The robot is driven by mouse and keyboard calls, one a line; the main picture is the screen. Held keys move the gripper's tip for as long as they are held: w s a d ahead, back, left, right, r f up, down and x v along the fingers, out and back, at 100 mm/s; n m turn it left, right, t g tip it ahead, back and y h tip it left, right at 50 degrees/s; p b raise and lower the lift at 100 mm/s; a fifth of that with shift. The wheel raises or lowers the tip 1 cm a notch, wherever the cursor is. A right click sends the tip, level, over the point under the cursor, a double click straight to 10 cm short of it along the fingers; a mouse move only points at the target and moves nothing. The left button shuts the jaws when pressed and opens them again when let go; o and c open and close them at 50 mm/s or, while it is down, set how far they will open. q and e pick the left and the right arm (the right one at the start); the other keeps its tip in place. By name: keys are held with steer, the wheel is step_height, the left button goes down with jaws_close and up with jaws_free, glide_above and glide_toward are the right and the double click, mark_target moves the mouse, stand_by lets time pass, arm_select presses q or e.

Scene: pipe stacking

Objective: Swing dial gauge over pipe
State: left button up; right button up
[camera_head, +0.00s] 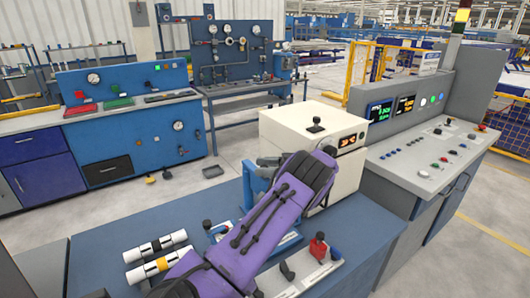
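My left arm is purple with black cables and reaches from the bottom centre up to the white box. Its dark end, where my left gripper (328,151) is, lies in front of the box; the fingers are too small and covered to read. Two pale pipes lie on the blue bench at lower left: one with a black band (154,246) and one with a yellow band (155,267). A blue fixture (257,178) stands behind my arm, partly hidden. I cannot make out a dial gauge at this fixture. My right gripper is not in view.
The white box (293,128) has a black knob on top and a small lit display. A grey control console (418,160) with screens stands at right. A base with a red-handled lever (318,247) is at the bench front. Blue cabinets with gauges (130,85) stand behind.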

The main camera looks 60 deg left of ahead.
arm_select(q)
steer(key=b+v, duration=0.3)
steer(key=v, duration=0.4)
steer(key=shift+w, duration=0.25)
steer(key=shift+d, duration=0.15)
